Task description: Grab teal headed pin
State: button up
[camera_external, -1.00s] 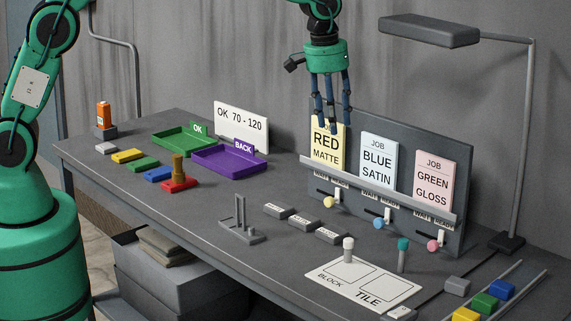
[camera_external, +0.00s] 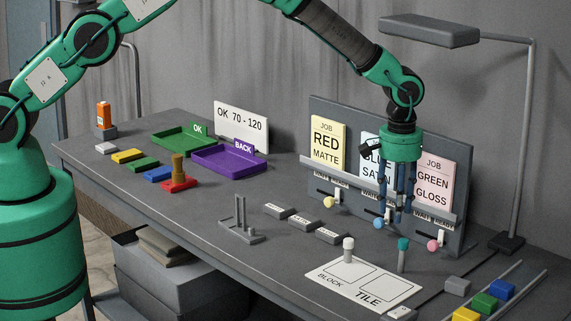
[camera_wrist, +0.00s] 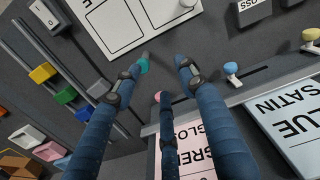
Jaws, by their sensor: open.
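The teal headed pin (camera_external: 402,254) stands upright on the table near the right edge of the white BLOCK/TILE card (camera_external: 365,286). A white headed pin (camera_external: 348,249) stands to its left at the card's back edge. My gripper (camera_external: 397,215) hangs above and behind the teal pin, in front of the job cards, with its blue fingers apart and empty.
The job rack (camera_external: 452,232) stands close behind my fingers, with yellow, blue and pink knobs (camera_external: 433,245) along its front. Coloured blocks (camera_external: 486,303) lie between rails at the front right. A lamp (camera_external: 430,30) overhangs the rack.

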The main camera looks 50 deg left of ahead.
aim_at(404, 240)
jog(key=d, duration=0.2)
jog(key=d+f, duration=0.1)
jog(key=shift+s+d+p, duration=0.25)
jog(key=shift+p, duration=0.15)
jog(key=shift+f, duration=0.1)
jog(key=shift+f, duration=1.2)
jog(key=shift+f+p, duration=0.6)
jog(key=shift+f, duration=1.9)
grip_shut()
